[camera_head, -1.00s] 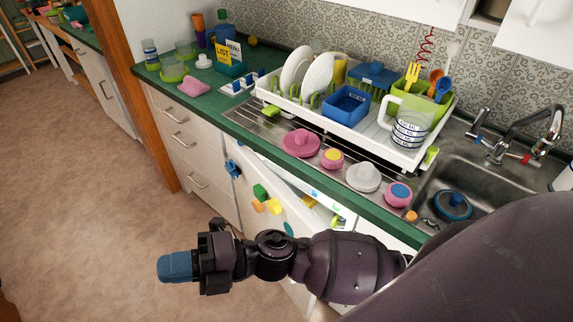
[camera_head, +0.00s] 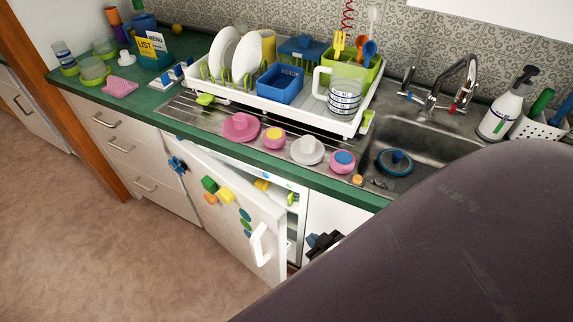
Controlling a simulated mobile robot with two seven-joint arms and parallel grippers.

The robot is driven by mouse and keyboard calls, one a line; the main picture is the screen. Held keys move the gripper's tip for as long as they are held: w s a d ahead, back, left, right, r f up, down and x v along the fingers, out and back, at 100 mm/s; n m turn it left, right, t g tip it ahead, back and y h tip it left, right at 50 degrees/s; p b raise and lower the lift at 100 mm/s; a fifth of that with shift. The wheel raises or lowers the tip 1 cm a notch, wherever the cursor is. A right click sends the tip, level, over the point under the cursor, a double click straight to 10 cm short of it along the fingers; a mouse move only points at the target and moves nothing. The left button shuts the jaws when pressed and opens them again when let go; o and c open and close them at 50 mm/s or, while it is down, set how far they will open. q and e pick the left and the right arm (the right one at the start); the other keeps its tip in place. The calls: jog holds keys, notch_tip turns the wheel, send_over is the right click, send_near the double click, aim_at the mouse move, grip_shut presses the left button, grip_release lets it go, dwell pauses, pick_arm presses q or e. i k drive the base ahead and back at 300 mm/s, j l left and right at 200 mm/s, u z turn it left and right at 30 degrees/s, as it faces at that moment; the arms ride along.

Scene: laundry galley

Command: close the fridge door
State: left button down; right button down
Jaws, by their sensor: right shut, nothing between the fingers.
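The white fridge door (camera_head: 228,228) stands ajar under the counter, swung out to the left of its opening. Its white handle (camera_head: 261,244) is near its free right edge, and colourful magnets sit on its front. Part of the lit fridge interior (camera_head: 292,222) shows between the door and the cabinet. My right gripper (camera_head: 320,243) shows only as a small dark piece to the right of the door, apart from the handle in the picture. It is shut and empty, and my own dark arm hides most of it. My left gripper is not in view.
The green counter (camera_head: 150,99) runs above the fridge, with a dish rack (camera_head: 300,109), cups, lids and a sink (camera_head: 425,140). Drawers (camera_head: 118,150) stand left of the fridge. The floor (camera_head: 70,240) in front is clear.

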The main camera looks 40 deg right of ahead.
aim_at(252, 227)
jog(key=k+j+z, duration=0.1)
jog(key=z, duration=1.25)
jog(key=k+j+z, duration=0.1)
jog(key=k, duration=0.3)
